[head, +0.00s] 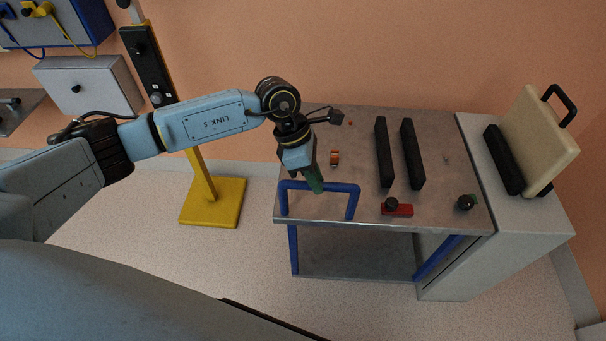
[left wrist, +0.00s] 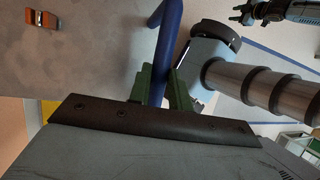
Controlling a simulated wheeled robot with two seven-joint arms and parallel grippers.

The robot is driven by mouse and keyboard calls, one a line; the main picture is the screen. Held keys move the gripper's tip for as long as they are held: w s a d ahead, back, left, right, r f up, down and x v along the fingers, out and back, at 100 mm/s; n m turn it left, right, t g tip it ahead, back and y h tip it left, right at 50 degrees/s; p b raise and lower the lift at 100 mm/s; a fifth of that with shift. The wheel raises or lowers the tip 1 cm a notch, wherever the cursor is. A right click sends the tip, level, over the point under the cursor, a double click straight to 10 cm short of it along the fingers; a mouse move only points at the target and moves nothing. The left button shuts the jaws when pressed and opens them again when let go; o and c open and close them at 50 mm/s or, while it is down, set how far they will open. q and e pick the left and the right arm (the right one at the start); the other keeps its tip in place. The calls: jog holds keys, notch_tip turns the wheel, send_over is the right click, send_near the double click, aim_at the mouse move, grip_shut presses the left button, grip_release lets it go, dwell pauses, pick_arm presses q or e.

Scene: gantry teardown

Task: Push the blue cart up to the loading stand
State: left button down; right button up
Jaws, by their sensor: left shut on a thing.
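The blue cart has a grey metal top (head: 345,207), blue legs, a lower shelf and a blue handle (head: 325,187) at its near left. My left gripper (head: 315,182) reaches down to the handle. In the left wrist view its green fingers (left wrist: 165,92) are shut around the blue handle bar (left wrist: 168,40). The loading stand (head: 540,215) is the pale grey block at the right. The cart's right edge lies right alongside it; I cannot tell if they touch. My right gripper (left wrist: 246,14) appears small at the top of the left wrist view, its jaws unclear.
On the cart are two black rails (head: 399,153), a red latch (head: 397,210), a black knob (head: 466,202) and an orange part (head: 335,158). A beige panel with a black handle (head: 535,140) stands on the stand. A yellow post base (head: 213,203) is left of the cart.

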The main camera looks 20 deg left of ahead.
pick_arm(q)
jog(key=shift+w+d, duration=0.1)
jog(key=shift+d, duration=0.35)
pick_arm(e)
jog(key=shift+s, duration=0.35)
pick_arm(q)
jog(key=shift+r, duration=0.1)
jog(key=c, duration=1.3)
grip_release()
jog(key=shift+d, duration=0.15)
pick_arm(e)
jog(key=shift+w+d, duration=0.1)
pick_arm(q)
jog(key=shift+w+a+r, duration=0.1)
jog(key=shift+a+r, duration=0.15)
jog(key=shift+a, duration=0.05)
jog(key=p+v, duration=0.1)
jog(key=v, duration=1.1)
jog(key=shift+r+p, duration=0.3)
jog(key=shift+p, duration=0.05)
pick_arm(e)
jog(key=s, duration=0.5)
jog(key=shift+d+f, duration=0.35)
jog(key=shift+f, duration=0.05)
